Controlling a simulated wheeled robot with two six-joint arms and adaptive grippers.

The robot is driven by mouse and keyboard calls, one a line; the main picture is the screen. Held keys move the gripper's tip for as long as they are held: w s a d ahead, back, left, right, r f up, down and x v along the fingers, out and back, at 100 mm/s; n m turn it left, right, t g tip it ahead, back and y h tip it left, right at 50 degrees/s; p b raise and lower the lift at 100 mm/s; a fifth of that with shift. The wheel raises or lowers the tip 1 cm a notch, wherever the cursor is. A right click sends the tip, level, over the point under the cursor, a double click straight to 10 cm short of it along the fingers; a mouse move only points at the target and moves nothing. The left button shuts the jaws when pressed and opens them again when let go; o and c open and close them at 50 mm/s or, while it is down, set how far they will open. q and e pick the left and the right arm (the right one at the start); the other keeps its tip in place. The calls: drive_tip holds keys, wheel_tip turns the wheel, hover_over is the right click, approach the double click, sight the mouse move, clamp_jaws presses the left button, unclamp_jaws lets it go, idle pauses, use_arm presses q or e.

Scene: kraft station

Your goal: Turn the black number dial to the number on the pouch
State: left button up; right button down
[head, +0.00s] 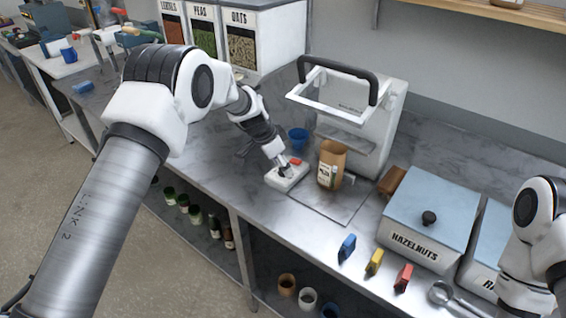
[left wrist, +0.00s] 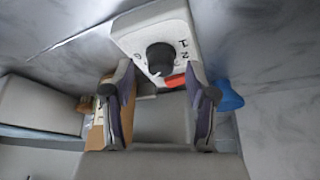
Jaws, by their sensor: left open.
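The black number dial (left wrist: 160,58) sits on a white box (left wrist: 150,25) with printed numbers around it; a 1 and a 2 show to its right. The white box also shows in the head view (head: 287,178), a red part on it. My left gripper (head: 280,164) is above the box; in the left wrist view (left wrist: 160,88) its fingers are open, apart, with the dial between and just beyond the tips. The brown pouch (head: 331,160) stands upright right of the box, its label number too small to read. My right gripper is not in view.
A white machine (head: 362,120) with a black handle stands behind the pouch, a blue cup (head: 298,137) beside it. My right arm is at the right edge.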

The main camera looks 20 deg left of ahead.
use_arm(q)
drive_tip(key=shift+w+f, duration=0.15)
drive_tip(key=shift+f, duration=0.3)
clamp_jaws()
drive_tip(key=shift+d+n, duration=0.1)
drive_tip(key=shift+n, duration=0.6)
drive_tip(key=shift+r+n+t+y, duration=0.1)
drive_tip(key=shift+n+t+y, duration=0.2)
drive_tip(key=shift+n+y, duration=0.3)
drive_tip(key=n+p, duration=0.1)
drive_tip(key=n, duration=0.1)
drive_tip(key=n+y+p, duration=0.1)
drive_tip(key=p, duration=0.1)
drive_tip(key=shift+s+d+n, duration=0.1)
drive_tip(key=shift+s+n, duration=0.1)
drive_tip(key=shift+n, duration=0.2)
drive_tip(key=shift+n+t+y+p, duration=0.3)
drive_tip(key=shift+n+p, duration=0.25)
drive_tip(key=shift+n, duration=0.15)
